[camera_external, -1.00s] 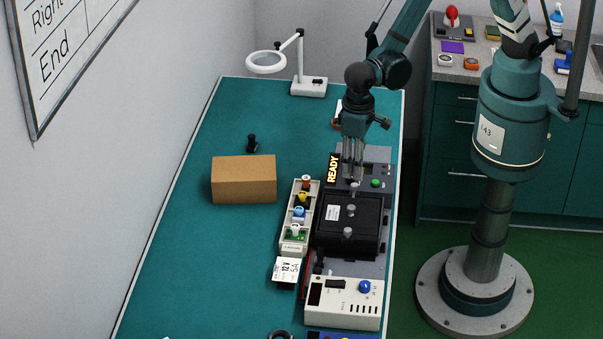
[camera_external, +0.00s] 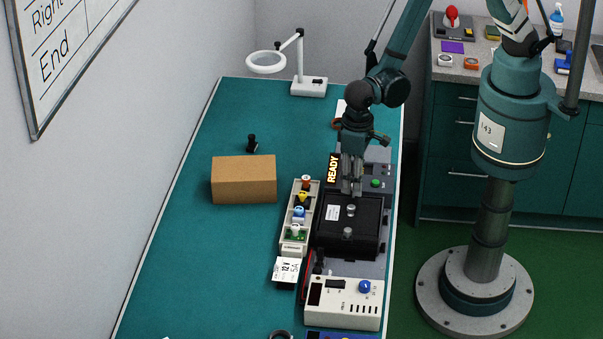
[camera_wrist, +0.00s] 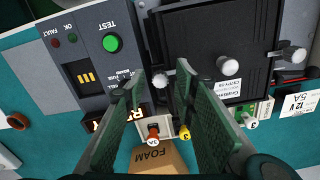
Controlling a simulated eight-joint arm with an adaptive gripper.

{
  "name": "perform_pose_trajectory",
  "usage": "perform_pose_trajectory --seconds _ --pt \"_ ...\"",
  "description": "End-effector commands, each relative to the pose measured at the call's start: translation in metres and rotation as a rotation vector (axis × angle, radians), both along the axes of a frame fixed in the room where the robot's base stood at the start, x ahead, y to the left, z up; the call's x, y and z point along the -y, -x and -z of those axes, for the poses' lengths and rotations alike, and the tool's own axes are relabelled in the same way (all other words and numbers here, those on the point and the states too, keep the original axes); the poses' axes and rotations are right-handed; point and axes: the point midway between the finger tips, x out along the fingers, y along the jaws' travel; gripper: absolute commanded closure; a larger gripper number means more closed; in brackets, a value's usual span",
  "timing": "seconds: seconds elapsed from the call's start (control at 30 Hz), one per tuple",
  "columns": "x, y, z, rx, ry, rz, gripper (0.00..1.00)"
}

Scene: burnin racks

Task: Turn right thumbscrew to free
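The black box (camera_external: 366,216) has three silver knobs in a row on its lid. Taking the lettering's reading direction, the knob at the far end is the right thumbscrew; it shows in the wrist view (camera_wrist: 160,80). The middle knob (camera_external: 351,209) and the near-end knob (camera_external: 347,232) stand clear of my gripper. My gripper (camera_external: 351,190) points down over the far end of the box. In the wrist view its green-padded fingers (camera_wrist: 159,78) stand apart on either side of the right thumbscrew, with visible gaps. In the external view the fingers hide that thumbscrew.
The test panel with its green button (camera_external: 375,183) and the READY sign (camera_external: 333,168) adjoin the box's far end. A tray of coloured plugs (camera_external: 288,240) lies along its left side. A white instrument (camera_external: 343,303) stands nearer. A foam carton (camera_external: 243,179) stands farther left.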

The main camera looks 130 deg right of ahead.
Motion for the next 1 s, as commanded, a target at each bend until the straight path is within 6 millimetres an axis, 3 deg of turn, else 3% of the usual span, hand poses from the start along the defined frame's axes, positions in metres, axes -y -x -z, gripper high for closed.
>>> perform_pose_trajectory --seconds 0.13,0.37,0.73,1.0 --pt "0.0 0.0 -0.0001 0.0 0.0 0.0 0.72" --pt "-0.0001 -0.0001 -0.0002 0.0 0.0 0.0 1.0" --pt "-0.0001 -0.0002 0.0006 0.0 0.0 -0.026 1.0" --pt "-0.0003 -0.0001 0.0027 0.0 0.0 -0.136 1.0"
